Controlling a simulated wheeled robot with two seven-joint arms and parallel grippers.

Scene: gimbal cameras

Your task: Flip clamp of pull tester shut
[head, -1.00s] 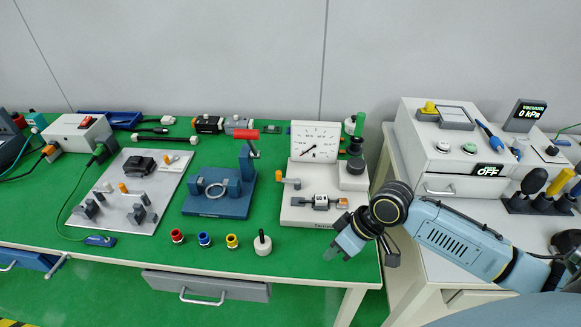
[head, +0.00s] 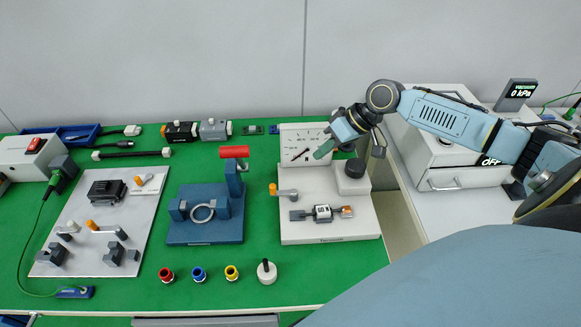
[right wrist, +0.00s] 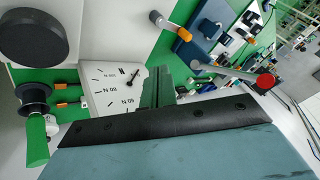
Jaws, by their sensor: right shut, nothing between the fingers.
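The pull tester is a white base (head: 330,225) with an upright dial face (head: 301,150) marked in N. A grey lever with an orange tip (head: 285,192) sits at the left of its base, and I take it for the clamp; its orange tip also shows in the right wrist view (right wrist: 181,35). A small grey part with an orange end (head: 322,213) lies across the base. My right gripper (head: 324,150) is shut and empty, in front of the dial's right side and above the base, apart from the lever. Its green fingertips (right wrist: 157,88) show in the wrist view. My left gripper is out of view.
A blue fixture with a red handle (head: 234,152) stands left of the tester. A grey plate (head: 95,225) with fittings is further left. A white box (head: 440,150) stands right.

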